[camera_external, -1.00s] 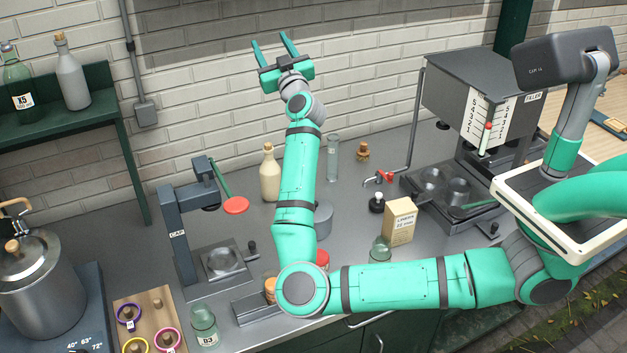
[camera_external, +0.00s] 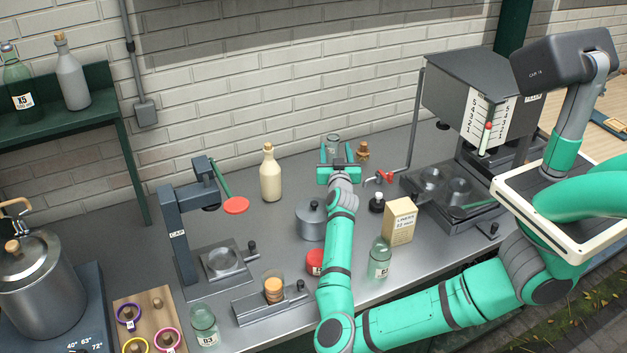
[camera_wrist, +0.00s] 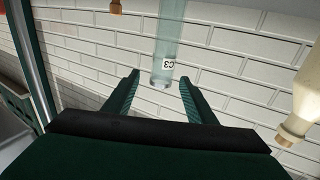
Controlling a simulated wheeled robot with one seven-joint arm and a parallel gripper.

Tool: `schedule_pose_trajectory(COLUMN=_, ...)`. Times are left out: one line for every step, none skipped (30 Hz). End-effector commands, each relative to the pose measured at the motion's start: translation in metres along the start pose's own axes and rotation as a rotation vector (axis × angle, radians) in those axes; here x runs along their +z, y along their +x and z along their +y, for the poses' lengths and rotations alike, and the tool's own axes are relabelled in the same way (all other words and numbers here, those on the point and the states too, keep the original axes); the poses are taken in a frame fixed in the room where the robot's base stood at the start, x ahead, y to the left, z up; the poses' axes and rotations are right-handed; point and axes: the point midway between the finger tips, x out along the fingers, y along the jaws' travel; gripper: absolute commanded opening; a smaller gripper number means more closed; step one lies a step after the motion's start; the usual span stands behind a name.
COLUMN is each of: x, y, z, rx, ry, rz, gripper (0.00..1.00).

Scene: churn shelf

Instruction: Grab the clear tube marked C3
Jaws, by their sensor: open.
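The clear tube marked C3 (camera_external: 333,141) stands on the grey bench near the brick wall; its lower part is hidden behind my gripper in the external view. In the wrist view the tube (camera_wrist: 168,35) appears upside down, its C3 label readable and its end lying between the fingertips in the picture. My gripper (camera_external: 337,149) is open and empty, low in front of the tube. In the wrist view my gripper (camera_wrist: 160,78) has one finger on each side of the tube's line. I cannot tell whether the tube is inside the jaws or just beyond them.
A cream bottle (camera_external: 270,175) stands to the left. A grey lidded pot (camera_external: 311,222), a green bottle (camera_external: 380,258) and a liners box (camera_external: 400,220) flank my arm.

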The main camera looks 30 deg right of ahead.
Motion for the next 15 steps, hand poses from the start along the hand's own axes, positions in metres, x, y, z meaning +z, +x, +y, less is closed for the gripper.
schedule_pose_trajectory(x=0.0, y=0.008, z=0.001, rx=0.001, ry=0.0, rz=-0.001, gripper=0.51)
schedule_pose_trajectory(x=0.0, y=0.012, z=0.001, rx=0.001, ry=0.0, rz=0.0, gripper=0.51)
schedule_pose_trajectory(x=0.0, y=0.018, z=0.001, rx=0.001, ry=0.0, rz=-0.001, gripper=0.51)
schedule_pose_trajectory(x=0.0, y=0.022, z=0.0, rx=0.001, ry=0.001, rz=-0.001, gripper=0.51)
schedule_pose_trajectory(x=0.0, y=0.025, z=0.0, rx=0.0, ry=0.001, rz=-0.001, gripper=0.51)
schedule_pose_trajectory(x=0.0, y=0.03, z=0.0, rx=0.0, ry=0.001, rz=-0.001, gripper=0.51)
schedule_pose_trajectory(x=0.0, y=0.032, z=-0.001, rx=-0.001, ry=0.001, rz=0.0, gripper=0.51)
schedule_pose_trajectory(x=-0.001, y=0.034, z=-0.001, rx=-0.001, ry=0.001, rz=0.0, gripper=0.51)
schedule_pose_trajectory(x=-0.001, y=0.037, z=0.0, rx=-0.001, ry=0.0, rz=0.0, gripper=0.51)
schedule_pose_trajectory(x=-0.001, y=0.038, z=0.0, rx=0.0, ry=0.0, rz=0.0, gripper=0.51)
schedule_pose_trajectory(x=0.0, y=0.039, z=-0.001, rx=-0.001, ry=0.0, rz=0.0, gripper=0.51)
schedule_pose_trajectory(x=0.0, y=0.041, z=-0.001, rx=-0.001, ry=-0.001, rz=0.0, gripper=0.51)
schedule_pose_trajectory(x=0.0, y=0.042, z=-0.001, rx=-0.001, ry=-0.001, rz=0.0, gripper=0.51)
schedule_pose_trajectory(x=0.0, y=0.044, z=-0.001, rx=-0.001, ry=-0.001, rz=0.0, gripper=0.51)
schedule_pose_trajectory(x=0.0, y=0.047, z=-0.001, rx=-0.001, ry=0.0, rz=0.001, gripper=0.51)
